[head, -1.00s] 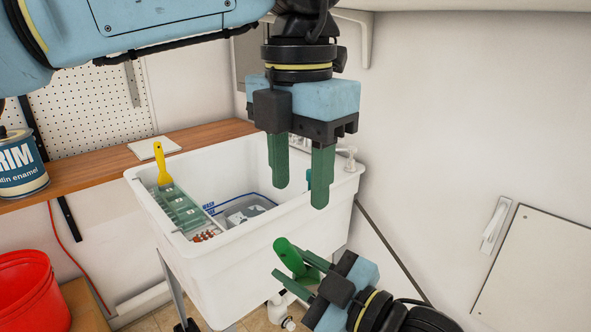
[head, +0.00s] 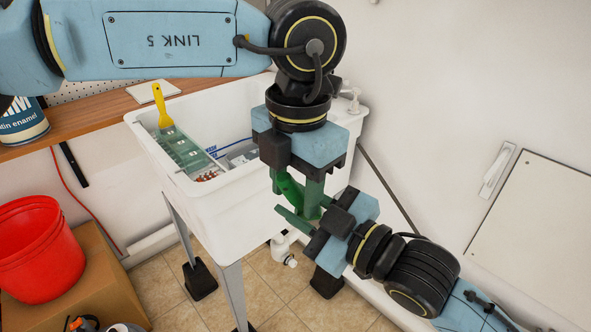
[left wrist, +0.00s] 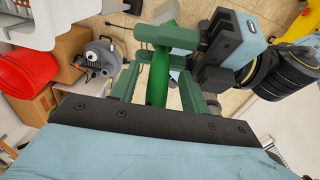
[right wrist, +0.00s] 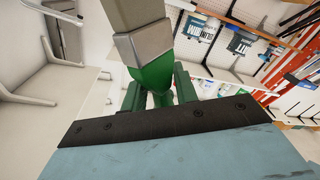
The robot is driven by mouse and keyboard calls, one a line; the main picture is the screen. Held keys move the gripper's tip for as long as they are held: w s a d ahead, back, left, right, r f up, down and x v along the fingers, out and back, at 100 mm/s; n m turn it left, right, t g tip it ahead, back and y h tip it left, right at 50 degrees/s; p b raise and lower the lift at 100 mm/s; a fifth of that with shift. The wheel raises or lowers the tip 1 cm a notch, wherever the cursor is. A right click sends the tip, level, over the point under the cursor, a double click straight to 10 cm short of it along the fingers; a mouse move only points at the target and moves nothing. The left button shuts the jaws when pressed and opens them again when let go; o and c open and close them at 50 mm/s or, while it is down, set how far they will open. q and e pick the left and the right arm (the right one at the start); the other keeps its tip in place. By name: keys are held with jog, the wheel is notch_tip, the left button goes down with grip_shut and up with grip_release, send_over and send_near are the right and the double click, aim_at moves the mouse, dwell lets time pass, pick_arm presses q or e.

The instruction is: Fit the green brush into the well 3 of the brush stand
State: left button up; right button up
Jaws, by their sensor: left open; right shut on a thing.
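The green brush (head: 290,187) is held by my right gripper (head: 303,212), in front of the sink. Its grey and beige head end (right wrist: 140,35) shows large in the right wrist view. My left gripper (head: 296,197) points down from above, its open fingers on either side of the green handle (left wrist: 159,78) in the left wrist view. I cannot tell whether they touch it. The brush stand (head: 186,152), a pale green block, sits along the left side of the white sink. A yellow brush (head: 161,104) stands in its far end. The well numbers are not readable.
The white sink (head: 205,205) stands behind the grippers on legs. A wooden shelf (head: 85,117) with a paint tin (head: 22,122) is at the left. A red bucket (head: 38,262) on a cardboard box is at the lower left.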

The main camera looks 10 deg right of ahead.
pick_arm(q)
jog(key=shift+c, duration=0.5)
grip_shut()
pick_arm(e)
jog(key=o, duration=1)
jog(key=shift+o, duration=0.2)
